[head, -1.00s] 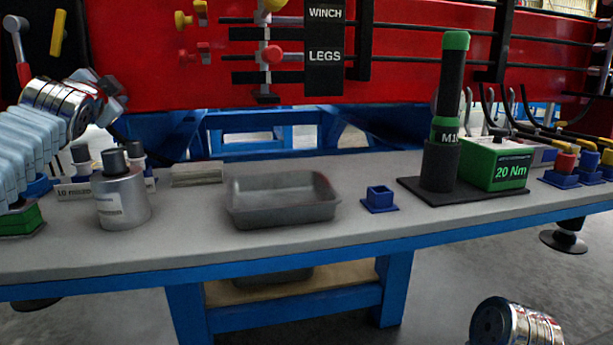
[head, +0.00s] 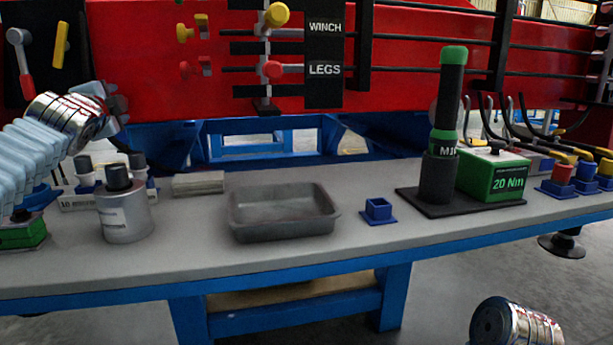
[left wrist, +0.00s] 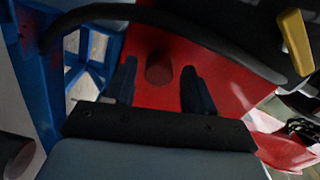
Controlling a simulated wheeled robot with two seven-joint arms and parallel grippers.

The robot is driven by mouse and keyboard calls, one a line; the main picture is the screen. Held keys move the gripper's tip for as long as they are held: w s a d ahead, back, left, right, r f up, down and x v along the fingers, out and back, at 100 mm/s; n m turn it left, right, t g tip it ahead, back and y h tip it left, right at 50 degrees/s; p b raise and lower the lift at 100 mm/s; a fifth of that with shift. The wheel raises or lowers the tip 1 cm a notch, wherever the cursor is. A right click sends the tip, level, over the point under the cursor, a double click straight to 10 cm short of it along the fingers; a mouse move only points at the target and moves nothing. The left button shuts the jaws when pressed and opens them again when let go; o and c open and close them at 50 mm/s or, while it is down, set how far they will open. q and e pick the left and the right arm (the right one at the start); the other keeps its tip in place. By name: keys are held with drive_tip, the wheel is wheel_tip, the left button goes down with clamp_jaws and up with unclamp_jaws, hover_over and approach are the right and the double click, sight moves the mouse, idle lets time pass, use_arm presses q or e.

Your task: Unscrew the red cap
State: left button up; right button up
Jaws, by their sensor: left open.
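A dark red round cap (left wrist: 159,68) stands out from a red panel in the left wrist view, between the two fingers and apart from both. My left gripper (left wrist: 159,82) is open and empty around that line of sight. In the head view, my left gripper (head: 117,103) is at the left, in front of the dark and red panels. I cannot tell which one the wrist view shows.
The bench holds a grey cylinder (head: 125,215), an empty grey tray (head: 242,228), a blue holder (head: 378,207), a green 20 Nm box (head: 490,178) and a tall black-green tool (head: 450,110). Yellow knobs sit near the red ones. A dark curved bar (left wrist: 200,35) crosses the wrist view.

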use_arm(q)
drive_tip(key=m+p, duration=0.8)
drive_tip(key=m, duration=1.8)
drive_tip(key=shift+f+m+p, duration=0.1)
drive_tip(key=shift+m+p, duration=0.25)
drive_tip(key=shift+m, duration=0.05)
clamp_jaws()
